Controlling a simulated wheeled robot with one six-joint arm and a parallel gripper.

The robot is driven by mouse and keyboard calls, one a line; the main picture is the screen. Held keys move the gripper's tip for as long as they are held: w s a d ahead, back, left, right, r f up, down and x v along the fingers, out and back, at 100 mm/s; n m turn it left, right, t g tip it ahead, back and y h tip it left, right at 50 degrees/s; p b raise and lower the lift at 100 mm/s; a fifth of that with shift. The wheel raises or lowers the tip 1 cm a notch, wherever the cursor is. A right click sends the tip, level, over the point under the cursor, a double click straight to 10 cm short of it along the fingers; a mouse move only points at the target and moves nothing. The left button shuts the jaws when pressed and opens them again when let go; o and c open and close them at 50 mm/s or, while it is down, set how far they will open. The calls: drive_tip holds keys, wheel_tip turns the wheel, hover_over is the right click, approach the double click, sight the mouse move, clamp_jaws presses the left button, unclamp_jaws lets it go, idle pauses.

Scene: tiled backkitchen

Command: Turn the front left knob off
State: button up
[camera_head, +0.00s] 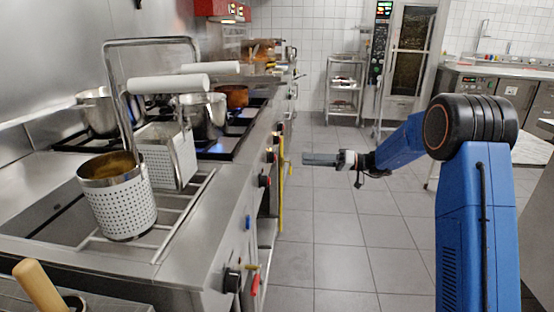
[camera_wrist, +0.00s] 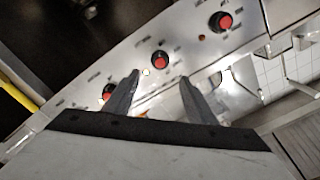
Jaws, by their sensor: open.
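A stove front panel (camera_wrist: 130,68) with red-centred black knobs fills the wrist view. One knob (camera_wrist: 159,60) shows just beyond the gap between my fingertips. Another knob (camera_wrist: 108,91) is partly hidden beside my left finger, and a third knob (camera_wrist: 221,21) is at the upper right. I cannot tell which is the front left one. My gripper (camera_wrist: 160,77) is open and empty. In the head view my gripper (camera_head: 308,159) points left toward the panel, with a gap between. Knobs (camera_head: 264,181) line the panel there. Blue flames (camera_head: 218,148) show at the burners.
Pots (camera_head: 203,116) stand on the burners. A perforated basket (camera_head: 122,208) sits on the near fryer. The tiled floor (camera_head: 340,240) is clear. A shelf rack (camera_head: 345,90) stands at the back.

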sight(271, 157)
drive_tip(key=a, duration=1.2)
drive_tip(key=shift+w+a, duration=0.15)
drive_tip(key=shift+w, duration=0.05)
drive_tip(key=c, duration=1)
